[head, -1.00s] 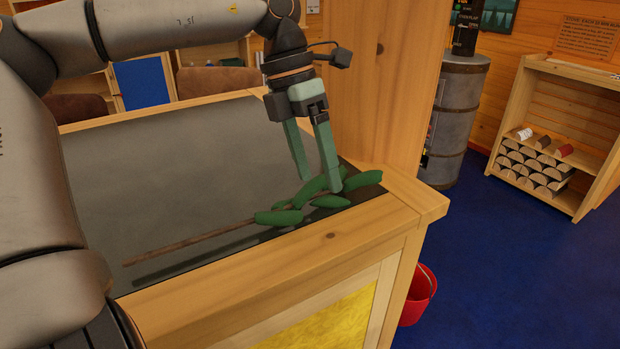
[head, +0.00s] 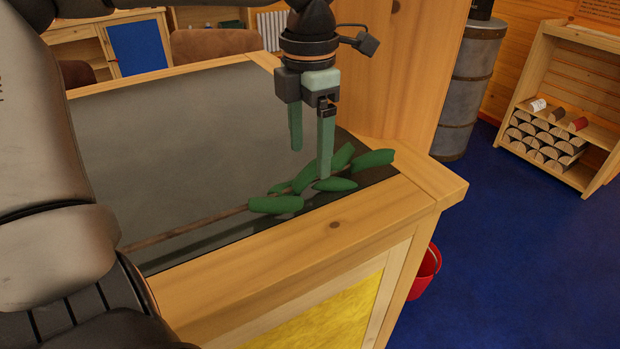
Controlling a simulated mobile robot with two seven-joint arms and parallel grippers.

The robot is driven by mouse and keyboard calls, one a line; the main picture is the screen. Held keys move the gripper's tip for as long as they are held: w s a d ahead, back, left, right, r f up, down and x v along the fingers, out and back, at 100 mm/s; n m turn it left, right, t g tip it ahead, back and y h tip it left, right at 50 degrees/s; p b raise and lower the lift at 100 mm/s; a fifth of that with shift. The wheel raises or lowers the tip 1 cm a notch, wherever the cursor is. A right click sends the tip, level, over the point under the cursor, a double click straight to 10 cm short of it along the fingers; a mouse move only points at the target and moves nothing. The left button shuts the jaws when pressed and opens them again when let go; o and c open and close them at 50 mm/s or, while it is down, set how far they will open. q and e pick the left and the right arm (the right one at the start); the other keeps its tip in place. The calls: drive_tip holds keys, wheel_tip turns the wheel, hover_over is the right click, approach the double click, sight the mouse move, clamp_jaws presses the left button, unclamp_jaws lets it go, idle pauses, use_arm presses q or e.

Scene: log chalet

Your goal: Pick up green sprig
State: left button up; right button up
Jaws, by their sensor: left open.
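The green sprig (head: 276,204) lies on the dark top of the wooden counter (head: 290,255), near its front right corner. It has a long brown stem running to the left and several thick green leaves at the right end. My left gripper (head: 310,164) is open and points down over the leafy end. Its nearer finger reaches down among the leaves and covers part of them; its other finger ends higher in the picture, behind the sprig. I cannot tell whether a finger touches the leaves. My right gripper is not in view.
A wooden post (head: 400,70) rises from the counter just behind the gripper. A red bucket (head: 425,272) stands on the blue floor at right. A grey drum (head: 470,85) and a shelf with logs (head: 545,135) stand farther back. The counter's left part is clear.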

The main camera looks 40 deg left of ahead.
sight(309, 170)
use_arm(q)
wheel_tip(309, 170, down, 5)
drive_tip(key=shift+d+f, duration=0.1)
drive_tip(key=shift+f, duration=0.1)
clamp_jaws()
idle(0.7)
